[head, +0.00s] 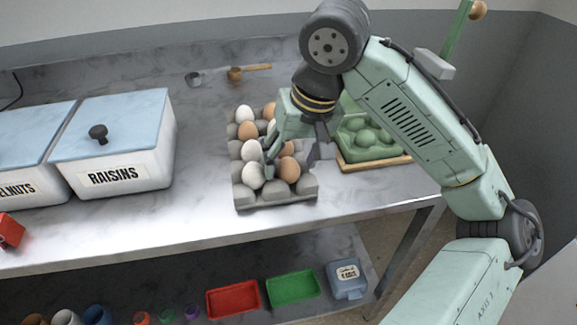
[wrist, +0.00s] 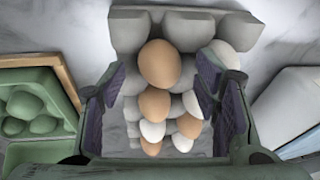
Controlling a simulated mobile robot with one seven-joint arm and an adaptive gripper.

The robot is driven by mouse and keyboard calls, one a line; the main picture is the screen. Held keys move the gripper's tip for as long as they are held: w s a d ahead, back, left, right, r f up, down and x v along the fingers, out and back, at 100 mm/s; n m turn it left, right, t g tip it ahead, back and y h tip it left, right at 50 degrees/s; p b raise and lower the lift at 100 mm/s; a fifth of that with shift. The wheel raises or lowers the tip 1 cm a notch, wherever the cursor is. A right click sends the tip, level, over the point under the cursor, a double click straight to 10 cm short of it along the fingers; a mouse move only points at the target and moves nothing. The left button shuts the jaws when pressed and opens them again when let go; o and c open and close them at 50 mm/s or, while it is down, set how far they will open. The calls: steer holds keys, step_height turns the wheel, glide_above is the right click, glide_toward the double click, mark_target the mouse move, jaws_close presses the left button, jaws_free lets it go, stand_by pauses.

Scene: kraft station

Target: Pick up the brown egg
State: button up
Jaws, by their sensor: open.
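A grey egg carton (head: 275,200) on the metal table holds brown and white eggs, with empty cups at its front. Its near-end brown egg (head: 289,170) lies on the right side of the carton. In the wrist view a brown egg (wrist: 160,64) looks largest and sits between the finger pads. My gripper (head: 290,160) is open above the carton, fingers pointing down. In the wrist view my gripper (wrist: 163,78) has one finger on each side of that egg, with gaps visible. Several other brown eggs stand farther back, partly hidden by my gripper in the head view.
A white egg (head: 253,176) sits beside the near brown egg. A raisins box (head: 118,150) stands at left. A small wooden-handled scoop (head: 245,71) lies behind. The table is clear between box and carton.

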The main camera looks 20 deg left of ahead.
steer(key=shift+f, duration=0.15)
steer(key=c, duration=0.8)
steer(key=shift+c, duration=0.2)
